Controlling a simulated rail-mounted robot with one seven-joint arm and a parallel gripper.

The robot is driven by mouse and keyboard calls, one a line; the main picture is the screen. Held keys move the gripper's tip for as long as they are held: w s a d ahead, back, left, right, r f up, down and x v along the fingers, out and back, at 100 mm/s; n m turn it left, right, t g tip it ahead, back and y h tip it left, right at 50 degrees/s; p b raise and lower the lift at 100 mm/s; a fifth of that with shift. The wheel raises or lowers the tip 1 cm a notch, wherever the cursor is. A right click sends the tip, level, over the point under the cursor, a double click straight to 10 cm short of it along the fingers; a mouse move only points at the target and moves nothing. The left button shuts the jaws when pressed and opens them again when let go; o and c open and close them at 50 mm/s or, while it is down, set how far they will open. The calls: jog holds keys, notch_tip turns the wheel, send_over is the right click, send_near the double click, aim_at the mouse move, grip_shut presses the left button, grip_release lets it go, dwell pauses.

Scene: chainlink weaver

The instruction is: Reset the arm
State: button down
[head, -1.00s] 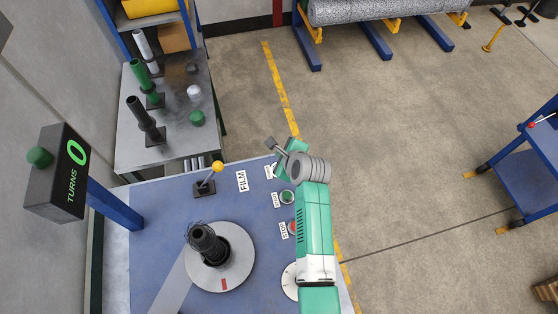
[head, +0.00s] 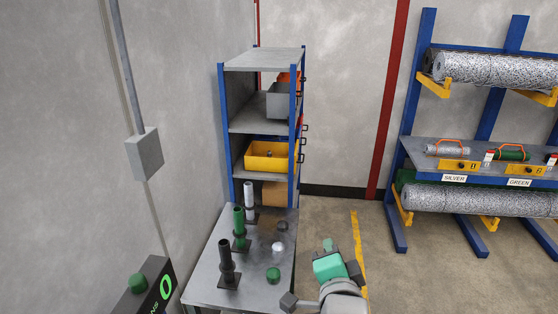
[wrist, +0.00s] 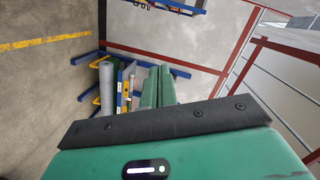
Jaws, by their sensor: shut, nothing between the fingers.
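My gripper (wrist: 159,88) shows in the wrist view as two green fingers side by side, shut with nothing between them. In the head view my gripper (head: 328,246) is at the bottom, right of the grey side table, and seems clear of it. The wrist view looks past the fingers toward a blue rack with rolls (wrist: 106,88), floor and wall.
The grey table (head: 215,272) holds black, green and silver spindles and small caps. A blue-posted shelf (head: 226,130) with bins stands behind it. A rack (head: 400,215) with mesh rolls stands at right. The counter box (head: 150,292) is at lower left. Floor between is open.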

jog(key=s+a+r+n+t+p, duration=0.1)
jog(key=s+a+r+n+t, duration=0.15)
jog(key=r, duration=0.45)
jog(key=s+a+r+n+t+p, duration=0.1)
jog(key=s+a+r+n, duration=0.2)
jog(key=r, duration=0.5)
jog(key=s+a+r+n+t+p, duration=0.1)
jog(key=s+r+n, duration=0.1)
jog(key=s+r, duration=0.35)
jog(key=s+a+r+n+t+p, duration=0.1)
jog(key=s+a+r+n+t, duration=0.1)
jog(key=s+r, duration=0.4)
jog(key=s+a+r+n+t+y+p, duration=0.1)
jog(key=s+r+n, duration=0.3)
jog(key=r, duration=0.4)
jog(key=shift+s+a+r+t, duration=0.4)
jog(key=shift+s+a+t, duration=0.15)
jog(key=shift+s+t, duration=0.3)
